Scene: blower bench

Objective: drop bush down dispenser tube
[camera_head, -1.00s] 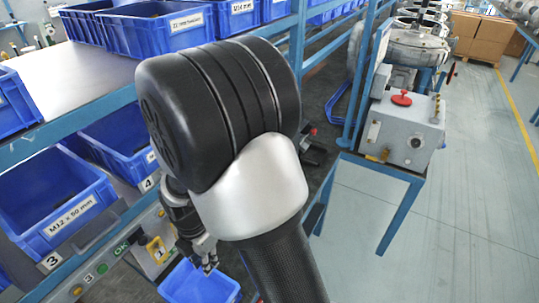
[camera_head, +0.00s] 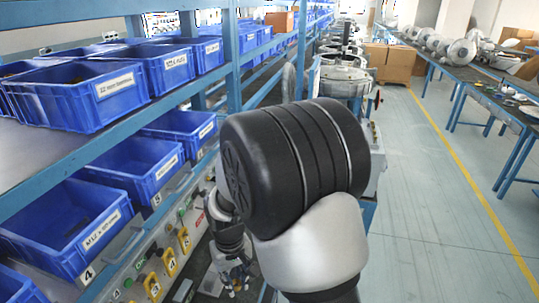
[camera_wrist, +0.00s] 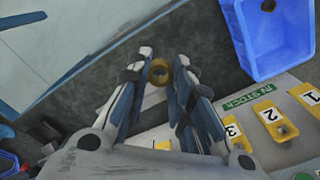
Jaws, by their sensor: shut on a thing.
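My gripper (camera_head: 237,278) hangs at the lower middle of the head view, small and partly hidden by my arm, in front of the bench edge. In the wrist view my gripper (camera_wrist: 164,66) is closed on a small brass-coloured ring, the bush (camera_wrist: 160,75), held between the fingertips. Its hole shows as a dark centre. A dark grey bench surface lies behind it. I cannot make out the dispenser tube in either view.
A blue bin (camera_wrist: 272,72) lies at the upper right of the wrist view, beside a panel with yellow numbered plates (camera_wrist: 275,122). Shelves of blue bins (camera_head: 78,122) fill the left of the head view. The aisle floor (camera_head: 440,220) at the right is clear.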

